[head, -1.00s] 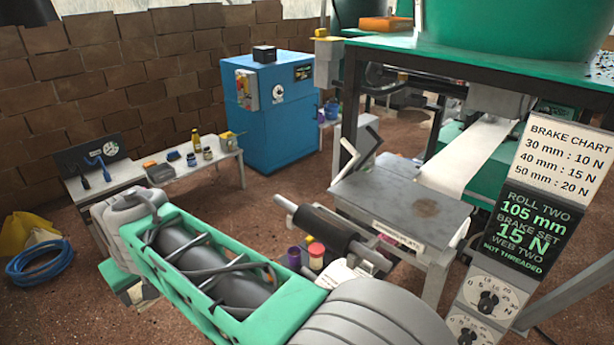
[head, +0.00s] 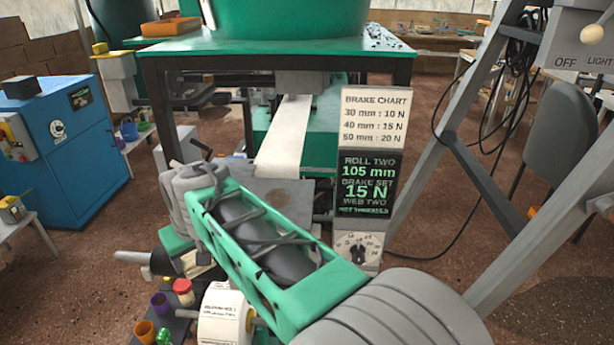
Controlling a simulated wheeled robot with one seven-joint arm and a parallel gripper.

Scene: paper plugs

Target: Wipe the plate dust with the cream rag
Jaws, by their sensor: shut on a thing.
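The grey metal plate (head: 296,190) lies at the near end of a white paper strip, in the middle of the head view. My green and grey arm crosses in front of it and hides much of its surface. I cannot identify the cream rag in this view.
The white paper strip (head: 284,138) runs back under the green-topped table (head: 270,47). A brake chart post (head: 366,170) stands right of the plate. A label roll (head: 225,312) and small cups (head: 161,303) are at lower left. A blue cabinet (head: 65,150) is left. A grey slanted frame (head: 455,150) is right.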

